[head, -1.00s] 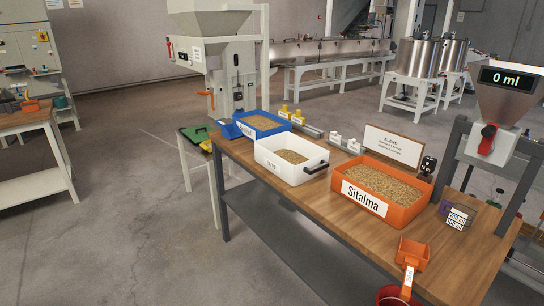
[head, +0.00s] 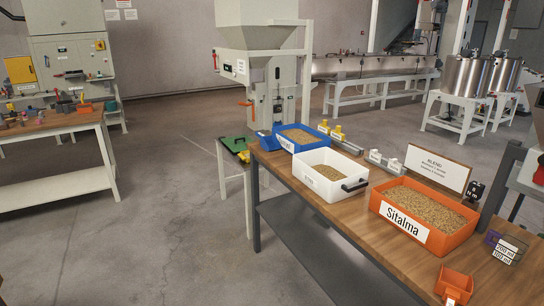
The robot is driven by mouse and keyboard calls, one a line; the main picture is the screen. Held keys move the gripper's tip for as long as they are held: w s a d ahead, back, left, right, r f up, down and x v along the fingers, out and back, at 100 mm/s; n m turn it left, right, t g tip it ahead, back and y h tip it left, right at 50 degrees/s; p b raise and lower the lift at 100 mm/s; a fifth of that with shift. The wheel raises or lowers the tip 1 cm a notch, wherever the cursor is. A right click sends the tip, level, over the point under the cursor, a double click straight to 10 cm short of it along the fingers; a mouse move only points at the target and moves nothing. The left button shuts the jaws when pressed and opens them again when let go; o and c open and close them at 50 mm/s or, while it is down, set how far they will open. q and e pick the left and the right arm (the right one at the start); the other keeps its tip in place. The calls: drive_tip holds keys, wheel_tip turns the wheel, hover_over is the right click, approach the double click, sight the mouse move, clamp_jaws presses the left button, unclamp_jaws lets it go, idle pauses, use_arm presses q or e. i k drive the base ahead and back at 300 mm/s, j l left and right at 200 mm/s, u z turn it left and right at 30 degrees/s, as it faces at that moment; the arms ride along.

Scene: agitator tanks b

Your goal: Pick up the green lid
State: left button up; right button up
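A flat green piece (head: 236,144), which looks like the green lid, lies on a small pale stand (head: 247,200) left of the wooden table, below the grey hopper machine. A dark handle-like shape shows on top of it. A small yellow item sits at its right front edge. Neither of my grippers shows in the head view.
The wooden table (head: 380,240) holds a blue bin (head: 279,139), a white bin (head: 308,181) and an orange Sitalma bin (head: 432,248), all with grain. An orange scoop (head: 455,283) lies in front. Another workbench (head: 50,132) stands at left. Open concrete floor (head: 165,230) lies between.

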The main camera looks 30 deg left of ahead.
sight(237, 144)
drive_tip(key=i+j+u, duration=1.2)
drive_tip(key=i, duration=0.3)
drive_tip(key=i+u, duration=0.4)
drive_tip(key=i, duration=0.25)
drive_tip(key=i+z, duration=0.2)
drive_tip(key=i, duration=0.25)
drive_tip(key=i+j+z, duration=0.2)
drive_tip(key=i, duration=0.2)
drive_tip(key=i+j+z, duration=0.25)
drive_tip(key=i, duration=0.2)
drive_tip(key=i+j+z, duration=0.2)
drive_tip(key=i, duration=0.2)
